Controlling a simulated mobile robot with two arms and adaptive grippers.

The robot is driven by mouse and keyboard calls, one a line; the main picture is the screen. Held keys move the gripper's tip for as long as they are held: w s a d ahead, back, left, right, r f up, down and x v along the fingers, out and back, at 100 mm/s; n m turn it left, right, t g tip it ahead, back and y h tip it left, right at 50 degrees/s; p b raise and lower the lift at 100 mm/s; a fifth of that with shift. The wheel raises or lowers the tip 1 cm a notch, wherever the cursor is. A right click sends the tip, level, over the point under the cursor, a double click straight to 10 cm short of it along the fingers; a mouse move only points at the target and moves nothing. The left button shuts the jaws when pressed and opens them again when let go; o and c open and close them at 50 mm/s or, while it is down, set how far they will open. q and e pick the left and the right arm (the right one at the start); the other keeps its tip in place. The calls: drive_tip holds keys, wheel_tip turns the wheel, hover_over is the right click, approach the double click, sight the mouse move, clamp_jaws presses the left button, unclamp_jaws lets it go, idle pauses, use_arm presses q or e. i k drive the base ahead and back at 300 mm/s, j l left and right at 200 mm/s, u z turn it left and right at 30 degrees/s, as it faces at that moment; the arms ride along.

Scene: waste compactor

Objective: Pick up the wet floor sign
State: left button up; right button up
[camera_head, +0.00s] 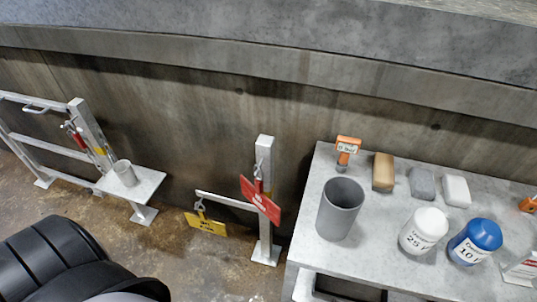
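A yellow sign (206,224) with dark lettering hangs by a hook from a low grey rail, left of the post. Its lettering is too small to read, so I cannot tell whether it is the wet floor sign. A red sign (260,200) hangs tilted on the grey post (265,235) beside it. A small white sign (522,270) with red lettering stands on the table, cut off by the right edge. Neither of my grippers shows in the head view.
A small stand (148,182) with a cup (125,173) is at left. Black ribbed shapes fill the lower left. A concrete wall runs behind.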

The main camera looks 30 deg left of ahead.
sight(202, 223)
drive_tip(key=u, duration=1.65)
